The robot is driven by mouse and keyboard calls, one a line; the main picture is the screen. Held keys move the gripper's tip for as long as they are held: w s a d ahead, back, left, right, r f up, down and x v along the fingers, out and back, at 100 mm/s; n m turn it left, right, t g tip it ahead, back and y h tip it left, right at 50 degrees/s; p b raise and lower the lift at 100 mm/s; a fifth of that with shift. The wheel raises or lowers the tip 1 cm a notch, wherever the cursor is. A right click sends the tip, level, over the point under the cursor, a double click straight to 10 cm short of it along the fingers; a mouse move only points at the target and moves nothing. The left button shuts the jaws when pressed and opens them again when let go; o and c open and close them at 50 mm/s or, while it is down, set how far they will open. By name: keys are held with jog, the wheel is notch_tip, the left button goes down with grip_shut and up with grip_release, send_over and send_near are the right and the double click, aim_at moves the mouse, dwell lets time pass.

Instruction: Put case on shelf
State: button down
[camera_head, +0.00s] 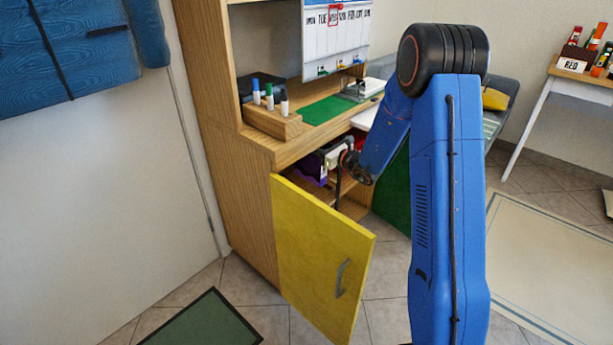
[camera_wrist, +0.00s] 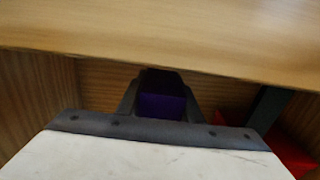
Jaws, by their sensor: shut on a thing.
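My gripper (camera_wrist: 160,100) is inside the wooden cabinet under the desk top. It is shut on a dark purple case (camera_wrist: 162,105), which shows between the fingers in the wrist view. In the head view a purple thing, likely the same case (camera_head: 311,171), shows in the cabinet opening beside my wrist. The shelf (camera_head: 318,197) is a wooden board inside the cabinet, partly hidden by the door and my arm. I cannot tell whether the case touches the shelf.
The yellow cabinet door (camera_head: 320,265) stands open in front of the opening. The desk top (camera_wrist: 160,35) runs close above my gripper. A red thing (camera_wrist: 290,155) lies inside at right in the wrist view. Marker pens (camera_head: 268,97) stand in a wooden block on the desk.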

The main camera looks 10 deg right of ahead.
aim_at(312, 165)
notch_tip(312, 165, down, 10)
jog(key=shift+r, duration=0.15)
dwell(0.4)
jog(key=c, duration=1.3)
grip_release()
jog(key=shift+o, duration=0.2)
jog(key=shift+s+d, duration=0.15)
jog(key=shift+s, duration=0.05)
jog(key=v, duration=1.1)
jog(key=shift+s+d, duration=0.1)
jog(key=shift+s, duration=0.1)
